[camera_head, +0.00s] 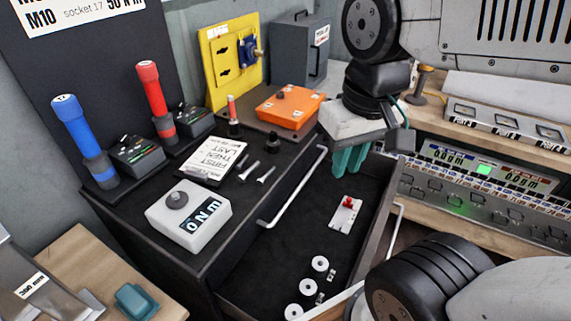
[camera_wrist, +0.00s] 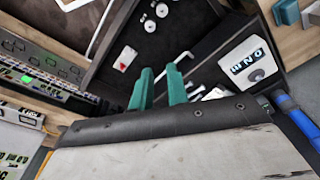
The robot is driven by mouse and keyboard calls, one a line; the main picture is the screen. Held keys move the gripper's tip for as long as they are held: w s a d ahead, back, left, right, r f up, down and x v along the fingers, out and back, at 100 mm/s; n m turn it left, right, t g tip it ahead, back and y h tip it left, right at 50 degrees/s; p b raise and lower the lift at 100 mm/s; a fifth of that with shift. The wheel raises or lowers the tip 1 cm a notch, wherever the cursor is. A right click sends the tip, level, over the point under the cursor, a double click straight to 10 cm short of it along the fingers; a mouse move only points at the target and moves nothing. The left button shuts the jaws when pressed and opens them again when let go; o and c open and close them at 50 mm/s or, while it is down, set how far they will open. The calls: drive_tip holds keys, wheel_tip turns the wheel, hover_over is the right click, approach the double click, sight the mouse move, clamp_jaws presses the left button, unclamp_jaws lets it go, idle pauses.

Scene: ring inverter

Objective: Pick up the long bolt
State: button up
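Two small silver bolts lie on the black cabinet top in the head view, one on the left (camera_head: 249,170) and one on the right (camera_head: 266,174). I cannot tell for sure which is longer.
Behind stand a dark knob (camera_head: 273,143) and an orange box (camera_head: 289,106). The open drawer (camera_head: 290,260) holds white rings and a red-and-white piece (camera_head: 346,212). A white handle bar (camera_head: 297,188) runs along the cabinet front.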

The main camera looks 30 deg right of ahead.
drive_tip(key=w+f+m, duration=0.3)
drive_tip(key=w+m, duration=0.1)
drive_tip(key=w, duration=0.6)
drive_tip(key=m+y, duration=0.1)
drive_tip(key=m, duration=0.6)
approach(268, 172)
drive_tip(key=f, duration=0.8)
drive_tip(key=shift+w+a, duration=0.35)
clamp_jaws()
